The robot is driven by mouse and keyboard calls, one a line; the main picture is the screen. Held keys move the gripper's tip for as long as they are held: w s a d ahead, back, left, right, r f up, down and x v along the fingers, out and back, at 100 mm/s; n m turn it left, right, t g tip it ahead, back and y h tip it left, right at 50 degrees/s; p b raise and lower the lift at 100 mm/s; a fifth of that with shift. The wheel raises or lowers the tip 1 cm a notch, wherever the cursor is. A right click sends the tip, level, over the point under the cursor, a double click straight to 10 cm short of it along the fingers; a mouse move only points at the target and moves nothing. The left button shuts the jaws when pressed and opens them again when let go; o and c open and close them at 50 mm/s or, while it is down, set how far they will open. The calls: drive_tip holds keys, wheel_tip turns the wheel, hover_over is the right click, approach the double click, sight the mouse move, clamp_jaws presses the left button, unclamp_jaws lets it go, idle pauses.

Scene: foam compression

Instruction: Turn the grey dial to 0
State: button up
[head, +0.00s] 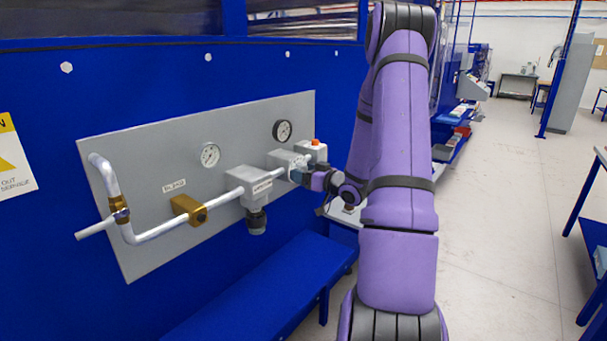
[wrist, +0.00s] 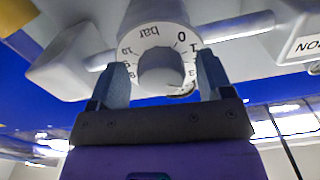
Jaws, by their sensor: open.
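The grey dial (wrist: 160,70) shows in the wrist view as a round knob in front of a white ring (wrist: 150,32) marked "bar", with 0 and 1 at its upper right. My gripper (wrist: 162,72) is open, with one finger on each side of the dial and a visible gap at both sides. I cannot make out a pointer mark on the dial. In the head view my gripper (head: 305,177) is at the right part of the grey panel, by a pale housing (head: 285,160); the dial is mostly hidden there.
The grey panel (head: 140,240) carries silver pipes (head: 155,235), a brass valve block (head: 187,209), a box with a black knob (head: 257,222), two gauges (head: 210,155) and an orange-red button (head: 315,143). A blue bench (head: 250,290) runs below. The floor at right is open.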

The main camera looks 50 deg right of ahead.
drive_tip(key=shift+w, duration=0.2)
drive_tip(key=c, duration=0.9)
